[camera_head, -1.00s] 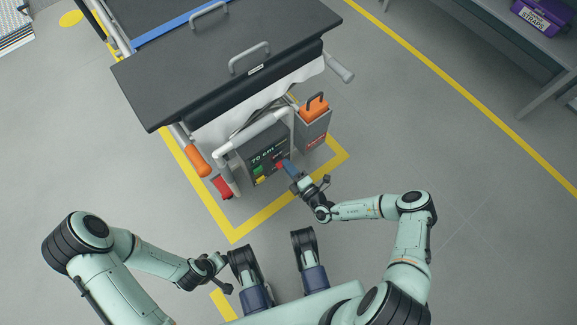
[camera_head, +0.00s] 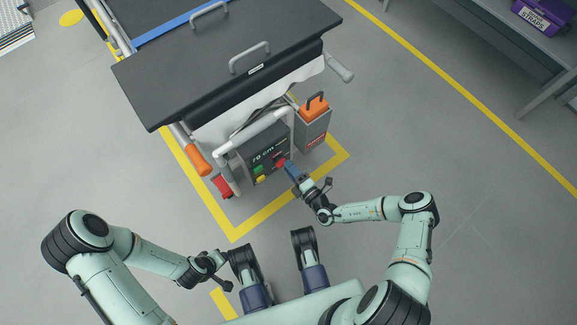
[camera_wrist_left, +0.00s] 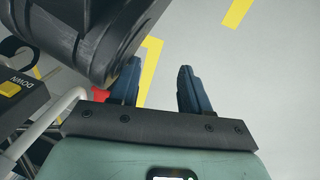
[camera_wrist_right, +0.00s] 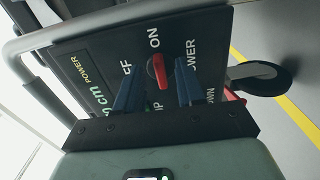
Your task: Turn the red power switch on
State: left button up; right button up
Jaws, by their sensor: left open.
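The red power switch (camera_wrist_right: 159,72) is on the dark control panel (camera_wrist_right: 90,70) of the lift cart. In the right wrist view its handle stands roughly upright, its upper end towards the ON label; OFF, partly covered, is to its left. My right gripper (camera_wrist_right: 158,63) has its blue fingers apart, one on each side of the handle, with visible gaps. In the head view the switch (camera_head: 280,162) is small, just beyond the right gripper's fingertips (camera_head: 290,168). My left gripper (camera_wrist_left: 159,67) is open and empty, low over the floor away from the switch.
The panel's display (camera_head: 262,158) reads 70 cm, with green and yellow buttons below. An orange-topped grey box (camera_head: 313,125) hangs to its right. An orange handle (camera_head: 197,160) and a red part (camera_head: 222,186) are at left. Floor in front is clear. A purple bin (camera_head: 543,15) is far right.

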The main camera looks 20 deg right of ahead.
pick_arm(q)
jog(key=shift+t, duration=0.6)
jog(key=w+r+p, duration=0.1)
jog(key=r, duration=0.1)
jog(key=w+d+r+p, duration=0.1)
jog(key=w+r, duration=0.1)
jog(key=shift+w+r, duration=0.15)
jog(key=shift+w, duration=0.1)
pick_arm(e)
jog(key=v, duration=1.2)
pick_arm(q)
jog(key=shift+r, duration=0.1)
pick_arm(e)
jog(key=shift+r, duration=0.2)
